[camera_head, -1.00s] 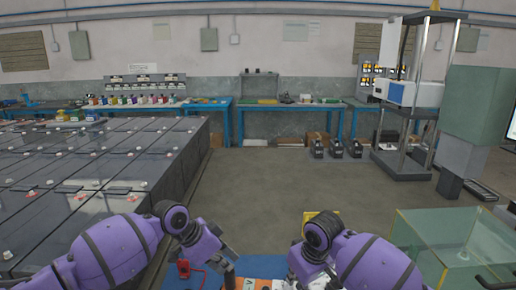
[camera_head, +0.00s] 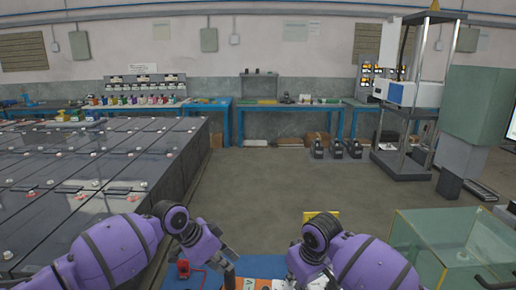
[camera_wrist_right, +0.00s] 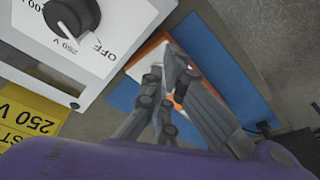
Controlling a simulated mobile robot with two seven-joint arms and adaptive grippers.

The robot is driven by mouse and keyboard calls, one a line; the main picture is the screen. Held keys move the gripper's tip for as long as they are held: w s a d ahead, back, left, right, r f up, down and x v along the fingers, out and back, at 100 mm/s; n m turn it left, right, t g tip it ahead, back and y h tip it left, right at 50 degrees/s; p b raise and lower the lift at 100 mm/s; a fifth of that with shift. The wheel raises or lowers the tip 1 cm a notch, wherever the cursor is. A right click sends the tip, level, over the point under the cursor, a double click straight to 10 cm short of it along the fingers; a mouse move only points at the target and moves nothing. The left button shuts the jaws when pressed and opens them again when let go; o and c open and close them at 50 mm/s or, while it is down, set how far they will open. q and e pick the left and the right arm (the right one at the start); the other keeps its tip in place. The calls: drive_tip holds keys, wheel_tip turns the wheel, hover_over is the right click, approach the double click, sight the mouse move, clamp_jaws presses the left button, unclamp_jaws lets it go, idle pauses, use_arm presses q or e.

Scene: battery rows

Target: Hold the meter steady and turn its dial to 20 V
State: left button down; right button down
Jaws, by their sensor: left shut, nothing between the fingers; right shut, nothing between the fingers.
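An orange-edged, white-faced object (camera_head: 254,284), probably the meter, lies on a blue mat (camera_head: 260,266) at the bottom of the head view. Its orange edge (camera_wrist_right: 138,70) also shows in the right wrist view, largely covered by grey fingers; its dial and setting cannot be read. My left gripper (camera_head: 232,277) is shut and empty at its left side. My right gripper (camera_wrist_right: 170,60) is shut and empty, appearing over it; contact cannot be told. A pale box (camera_wrist_right: 40,55) beside the right gripper carries a black knob (camera_wrist_right: 72,17) with markings "OFF" and "250 V".
A yellow label reading "250 V" (camera_wrist_right: 28,118) is beside the pale box. A red item (camera_head: 183,268) is left of my left gripper. A glass tank (camera_head: 440,240) stands at the right, and dark battery rows (camera_head: 95,185) fill the left. The floor ahead is clear.

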drive_tip(key=shift+s+a+f, duration=0.1)
drive_tip(key=shift+s+a, duration=0.05)
drive_tip(key=shift+a, duration=0.45)
idle(0.6)
drive_tip(key=shift+s, duration=0.1)
drive_tip(key=shift+s+d, duration=0.15)
drive_tip(key=shift+s, duration=0.1)
drive_tip(key=w+v, duration=0.1)
drive_tip(key=v, duration=0.4)
drive_tip(key=shift+a+r, duration=0.25)
drive_tip(key=shift+r, duration=0.3)
drive_tip(key=shift+w+d+f, duration=0.1)
drive_tip(key=shift+d+f, duration=0.05)
drive_tip(key=shift+f, duration=0.85)
drive_tip(key=shift+w+d+f, duration=0.1)
drive_tip(key=shift+d+f, duration=0.05)
drive_tip(key=shift+f, duration=0.85)
drive_tip(key=shift+w+d+f, duration=0.1)
drive_tip(key=shift+d+f, duration=0.05)
drive_tip(key=shift+f, duration=0.85)
